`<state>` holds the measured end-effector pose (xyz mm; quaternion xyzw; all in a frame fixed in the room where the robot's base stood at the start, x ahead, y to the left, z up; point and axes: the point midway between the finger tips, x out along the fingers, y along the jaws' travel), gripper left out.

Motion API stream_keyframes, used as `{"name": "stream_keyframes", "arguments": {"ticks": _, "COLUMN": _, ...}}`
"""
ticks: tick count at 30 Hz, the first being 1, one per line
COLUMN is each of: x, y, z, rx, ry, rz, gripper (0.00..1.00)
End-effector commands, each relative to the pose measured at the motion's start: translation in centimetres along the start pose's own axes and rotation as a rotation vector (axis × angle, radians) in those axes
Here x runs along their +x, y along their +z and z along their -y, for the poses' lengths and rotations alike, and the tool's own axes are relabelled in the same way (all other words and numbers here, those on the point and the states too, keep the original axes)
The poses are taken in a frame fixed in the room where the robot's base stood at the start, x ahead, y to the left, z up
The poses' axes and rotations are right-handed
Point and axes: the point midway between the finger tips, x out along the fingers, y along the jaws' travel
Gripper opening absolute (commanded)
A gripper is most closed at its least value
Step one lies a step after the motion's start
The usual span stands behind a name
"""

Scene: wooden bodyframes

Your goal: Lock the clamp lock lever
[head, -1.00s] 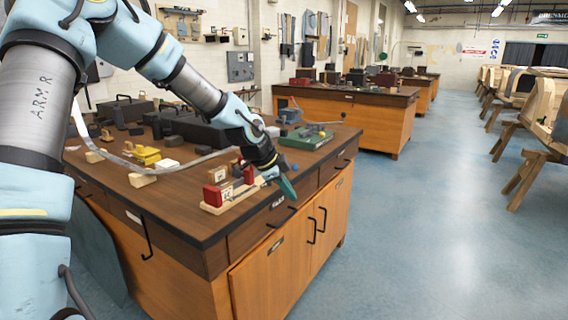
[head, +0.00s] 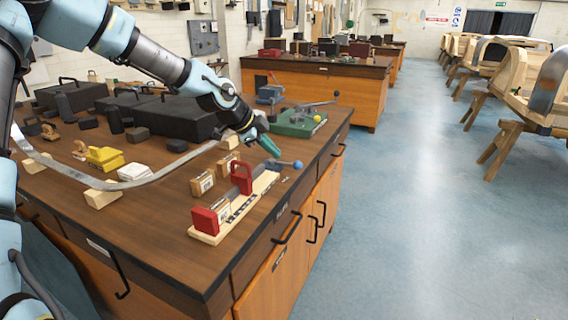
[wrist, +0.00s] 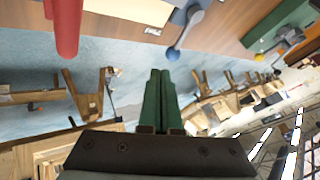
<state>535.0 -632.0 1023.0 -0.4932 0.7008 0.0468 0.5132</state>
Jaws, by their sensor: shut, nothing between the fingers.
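My gripper (head: 270,148) has green fingers; it is shut and empty above the bench, near the far end of a pale wooden board. A lever with a blue ball (head: 297,164) sticks out to the right at that end, just beyond and below the fingertips. The board (head: 235,219) carries a red block (head: 205,221) and a red handle-shaped piece (head: 241,178). In the wrist view my gripper (wrist: 161,75) points past the blue ball (wrist: 174,53), without touching it. Which lever is the clamp lock lever is not clear; the lever's base is partly hidden.
A green fixture (head: 297,125) with a yellow ball and a dark handle stands behind my gripper. Wooden blocks (head: 202,183), a curved metal strip (head: 150,182) and black cases (head: 183,120) lie to the left. The floor (head: 420,230) to the right is free.

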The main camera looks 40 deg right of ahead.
Motion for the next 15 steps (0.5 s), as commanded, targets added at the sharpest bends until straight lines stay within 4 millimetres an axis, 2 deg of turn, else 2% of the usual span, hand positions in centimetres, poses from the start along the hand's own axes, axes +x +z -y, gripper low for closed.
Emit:
{"name": "stream_keyframes", "arguments": {"ticks": 10, "x": 0.4, "y": 0.0, "z": 0.0, "rx": -0.001, "ry": 0.001, "rz": 0.0, "gripper": 0.0}}
{"name": "stream_keyframes", "arguments": {"ticks": 15, "x": 2.4, "y": -0.2, "z": 0.0, "rx": 0.001, "ry": 0.003, "rz": -0.001, "gripper": 0.0}}
